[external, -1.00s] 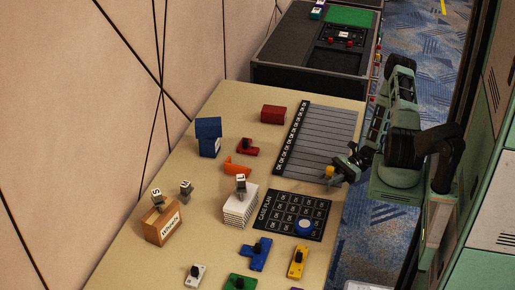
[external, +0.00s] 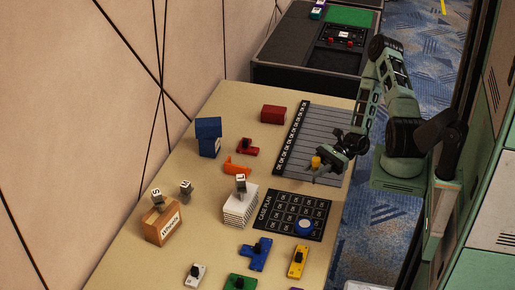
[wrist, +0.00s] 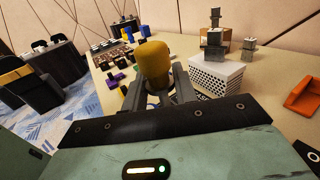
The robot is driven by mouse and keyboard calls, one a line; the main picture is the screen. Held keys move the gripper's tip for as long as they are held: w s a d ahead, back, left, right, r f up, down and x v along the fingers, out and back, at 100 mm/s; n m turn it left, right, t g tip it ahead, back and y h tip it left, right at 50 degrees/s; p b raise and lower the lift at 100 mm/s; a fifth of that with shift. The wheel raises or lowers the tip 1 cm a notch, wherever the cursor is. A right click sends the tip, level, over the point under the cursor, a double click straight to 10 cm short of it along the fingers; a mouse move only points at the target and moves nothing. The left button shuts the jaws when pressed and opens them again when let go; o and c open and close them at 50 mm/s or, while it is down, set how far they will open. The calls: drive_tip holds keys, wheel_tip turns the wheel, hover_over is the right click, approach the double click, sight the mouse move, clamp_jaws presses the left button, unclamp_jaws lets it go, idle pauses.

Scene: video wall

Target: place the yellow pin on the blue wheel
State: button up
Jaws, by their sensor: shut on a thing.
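My gripper (external: 316,168) is shut on the yellow pin (external: 316,161) and holds it above the grey ruled board, near its front edge. In the wrist view the yellow pin (wrist: 154,62) stands up between the two fingers, its rounded top towards the camera. The blue wheel (external: 304,226) is a round blue piece on the black grid card (external: 268,223), in its lower right part. The gripper is apart from the wheel, farther back on the table. The wheel is not clearly seen in the wrist view.
The grey ruled board (external: 322,130) lies under the gripper. A white stack (external: 240,207) with a grey figure stands left of the card. An orange piece (external: 237,169), blue block (external: 208,138) and brown box (external: 164,222) are farther left. Blue (external: 255,255) and yellow (external: 297,262) pieces lie in front.

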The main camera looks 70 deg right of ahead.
drive_tip(key=a+r+n+g+y+p, duration=0.2)
drive_tip(key=a+r+g+p, duration=0.1)
drive_tip(key=a, duration=0.8)
hover_over(305, 223)
drive_tip(key=shift+a+f, duration=0.1)
drive_tip(key=shift+f, duration=5)
drive_tip(key=shift+f, duration=0.15)
drive_tip(key=o, duration=1)
